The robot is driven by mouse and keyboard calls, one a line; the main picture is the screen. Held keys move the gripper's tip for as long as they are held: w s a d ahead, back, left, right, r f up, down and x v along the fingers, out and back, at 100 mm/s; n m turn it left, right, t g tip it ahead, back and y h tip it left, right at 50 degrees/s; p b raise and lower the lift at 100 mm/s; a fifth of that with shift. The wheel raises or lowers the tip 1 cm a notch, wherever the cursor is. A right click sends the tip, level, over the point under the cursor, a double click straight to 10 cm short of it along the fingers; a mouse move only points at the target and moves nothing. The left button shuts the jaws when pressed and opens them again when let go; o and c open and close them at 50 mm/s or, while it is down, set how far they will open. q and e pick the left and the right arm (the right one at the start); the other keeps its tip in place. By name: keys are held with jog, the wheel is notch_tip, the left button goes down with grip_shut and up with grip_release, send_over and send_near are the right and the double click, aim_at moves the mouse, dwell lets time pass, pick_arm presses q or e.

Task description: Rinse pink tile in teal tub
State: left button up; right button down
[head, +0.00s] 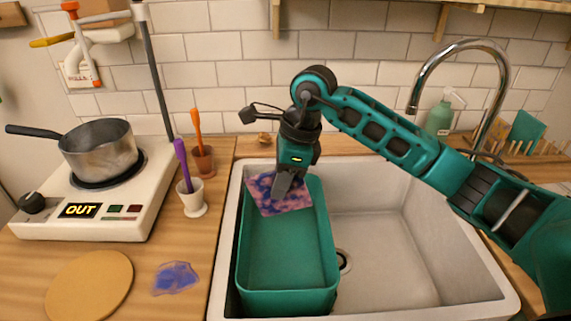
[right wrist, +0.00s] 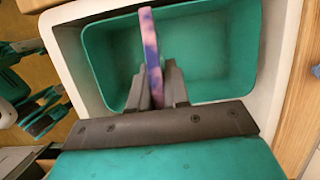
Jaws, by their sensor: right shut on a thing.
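The pink tile (head: 266,197), blotched with blue-purple, is held over the far end of the teal tub (head: 243,265). My right gripper (head: 287,190) reaches down from above and is shut on the tile. In the right wrist view the tile (right wrist: 151,55) shows edge-on between the fingers (right wrist: 158,85), with the tub (right wrist: 215,50) beyond it. The tub sits in the left part of the white sink. I cannot tell whether the tile's lower edge touches the water or the tub's wall. My left gripper is not in the head view.
The white sink (head: 385,265) has free room right of the tub, under the chrome faucet (head: 463,45). A hot plate (head: 105,225) with a saucepan (head: 98,150) stands left. Mortars with purple and orange pestles (head: 183,165), a blue smear (head: 176,278) and a round board (head: 90,286) lie nearby.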

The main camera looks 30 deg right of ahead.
notch_tip(320, 180, down, 15)
jog(key=w+d+m+h+b, duration=0.1)
jog(key=m+b, duration=0.3)
jog(key=b, duration=0.1)
jog(key=shift+d+t, duration=0.3)
dwell(0.9)
jog(key=shift+f, duration=0.1)
dwell(1.1)
dwell(0.9)
